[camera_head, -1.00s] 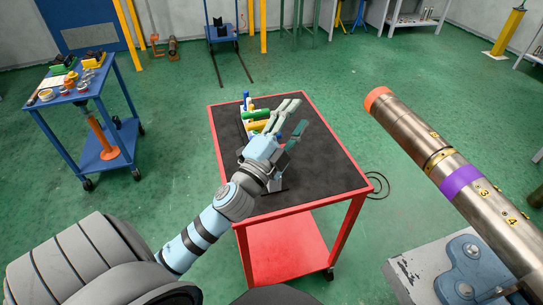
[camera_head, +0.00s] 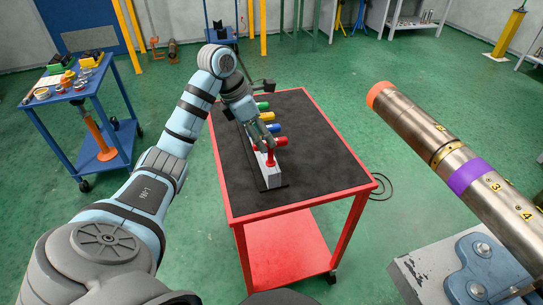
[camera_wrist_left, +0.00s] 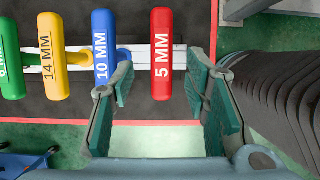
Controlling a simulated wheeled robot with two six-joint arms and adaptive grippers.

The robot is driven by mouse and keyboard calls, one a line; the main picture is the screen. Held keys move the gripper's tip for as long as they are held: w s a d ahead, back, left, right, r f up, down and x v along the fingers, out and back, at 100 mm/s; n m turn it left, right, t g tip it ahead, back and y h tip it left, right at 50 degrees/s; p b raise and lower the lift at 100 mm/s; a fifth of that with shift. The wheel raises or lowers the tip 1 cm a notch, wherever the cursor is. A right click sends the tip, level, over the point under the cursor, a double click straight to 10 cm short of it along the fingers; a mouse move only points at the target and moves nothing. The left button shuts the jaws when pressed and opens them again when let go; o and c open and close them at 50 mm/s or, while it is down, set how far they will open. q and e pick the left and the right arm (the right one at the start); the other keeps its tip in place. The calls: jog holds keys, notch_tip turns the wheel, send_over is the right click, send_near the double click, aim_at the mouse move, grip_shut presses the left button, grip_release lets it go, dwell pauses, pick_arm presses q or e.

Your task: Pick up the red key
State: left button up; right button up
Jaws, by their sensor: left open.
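The red key (camera_head: 271,158) stands in the near end of a pale rack (camera_head: 268,178) on the black-topped red cart. In the left wrist view the red key (camera_wrist_left: 161,55) shows its T-shaped handle marked 5 MM. My left gripper (camera_head: 263,142) reaches down over the red key and hides part of it. In the left wrist view my left gripper (camera_wrist_left: 160,84) is open, with one green-padded finger on each side of the red handle and visible gaps between. My right gripper is not in view.
The blue key (camera_wrist_left: 101,48), marked 10 MM, stands close beside the left finger. Yellow (camera_wrist_left: 53,55) and green (camera_wrist_left: 11,55) keys stand farther along the rack. The red cart (camera_head: 330,195) has a bare top to the right. A large metal pipe (camera_head: 440,150) lies at the right.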

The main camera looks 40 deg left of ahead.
aim_at(282, 141)
pick_arm(q)
jog(key=x, duration=0.5)
jog(key=shift+w+d, duration=0.2)
jog(key=shift+d, duration=0.05)
jog(key=shift+r, duration=0.1)
grip_shut()
